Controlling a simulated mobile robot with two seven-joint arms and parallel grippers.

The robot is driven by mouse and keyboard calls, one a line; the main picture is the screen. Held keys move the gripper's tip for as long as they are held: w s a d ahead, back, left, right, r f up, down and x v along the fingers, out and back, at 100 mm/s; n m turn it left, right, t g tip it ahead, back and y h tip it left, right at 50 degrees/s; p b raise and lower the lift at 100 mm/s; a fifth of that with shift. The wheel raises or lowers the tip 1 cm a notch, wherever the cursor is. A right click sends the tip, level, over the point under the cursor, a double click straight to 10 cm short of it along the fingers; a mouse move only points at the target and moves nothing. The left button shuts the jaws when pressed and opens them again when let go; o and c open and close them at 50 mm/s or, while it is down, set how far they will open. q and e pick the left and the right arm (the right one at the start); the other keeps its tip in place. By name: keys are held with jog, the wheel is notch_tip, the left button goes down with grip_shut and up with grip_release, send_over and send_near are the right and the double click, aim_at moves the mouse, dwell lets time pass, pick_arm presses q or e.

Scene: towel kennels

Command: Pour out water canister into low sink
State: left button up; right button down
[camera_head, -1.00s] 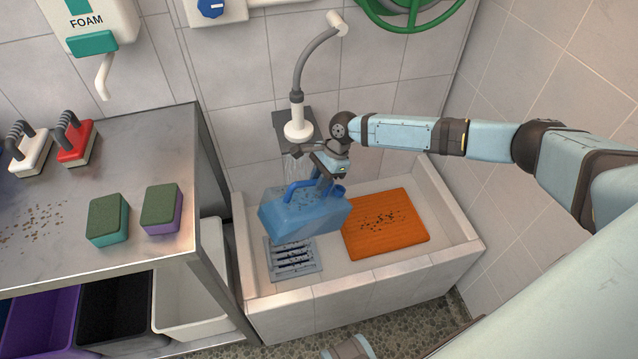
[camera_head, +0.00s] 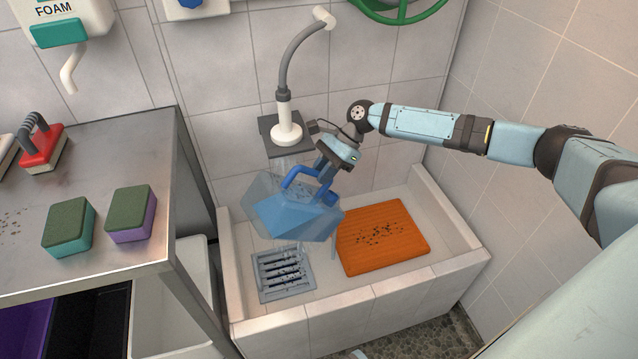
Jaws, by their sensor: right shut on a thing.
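A translucent blue water canister (camera_head: 292,218) hangs tilted above the low sink (camera_head: 360,284), with blue water showing inside it. My right gripper (camera_head: 322,172) is shut on the canister's handle, and its arm comes in from the right. The spout is towards the right, and a thin stream seems to fall from it between the drain and the orange board. The sink's drain grate (camera_head: 284,273) lies at its left, below the canister. My left gripper is not in view.
An orange board (camera_head: 382,240) with dark bits lies in the sink's right part. A shower head (camera_head: 286,128) on a bent hose stands behind the canister. A metal table (camera_head: 110,190) with sponges and brushes stands at the left. Tiled walls close the back and right.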

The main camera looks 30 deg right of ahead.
jog(key=shift+d+b, duration=0.15)
jog(key=shift+b, duration=0.25)
jog(key=shift+d+r+y+p, duration=0.15)
jog(key=shift+r+y+p, duration=0.15)
jog(key=shift+y+p, duration=0.1)
jog(key=shift+d, duration=0.2)
jog(key=shift+d+r+y, duration=0.25)
jog(key=shift+d+y, duration=0.7)
jog(key=shift+y, duration=0.15)
pick_arm(q)
jog(key=b, duration=0.2)
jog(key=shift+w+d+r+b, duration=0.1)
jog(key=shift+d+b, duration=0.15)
jog(key=shift+b, duration=0.1)
pick_arm(e)
jog(key=d+y, duration=0.4)
jog(key=d, duration=0.1)
jog(key=shift+w+f+y, duration=0.1)
jog(key=shift+w+y, duration=0.05)
jog(key=shift+y, duration=0.25)
